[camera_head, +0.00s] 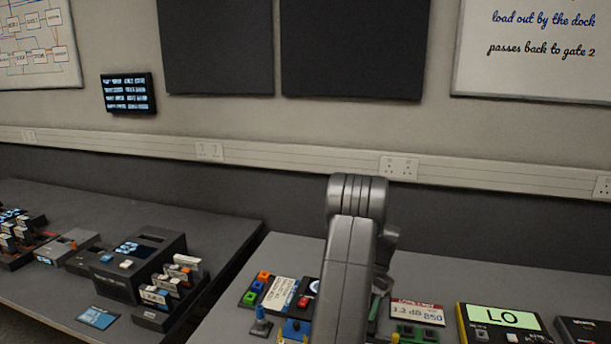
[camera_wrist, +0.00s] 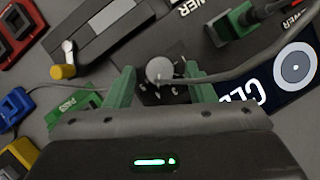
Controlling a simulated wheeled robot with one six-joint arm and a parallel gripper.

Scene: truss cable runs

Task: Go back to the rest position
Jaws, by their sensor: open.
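My gripper (camera_wrist: 162,84) shows in the wrist view with its two green fingers apart. A grey round-topped knob or plug (camera_wrist: 160,69) lies in the picture between the fingers; neither finger visibly touches it. A grey cable (camera_wrist: 240,68) runs from near it to the upper right. In the head view my own grey arm rises in front of the right-hand bench, and the gripper itself is hidden behind it.
The right bench (camera_head: 265,262) holds a red-labelled meter (camera_head: 418,312), a yellow unit reading LO (camera_head: 500,318) and coloured blocks. The left bench (camera_head: 60,200) holds a dark printer-like box (camera_head: 140,262) and card racks. The wall above has dark panels (camera_head: 350,50).

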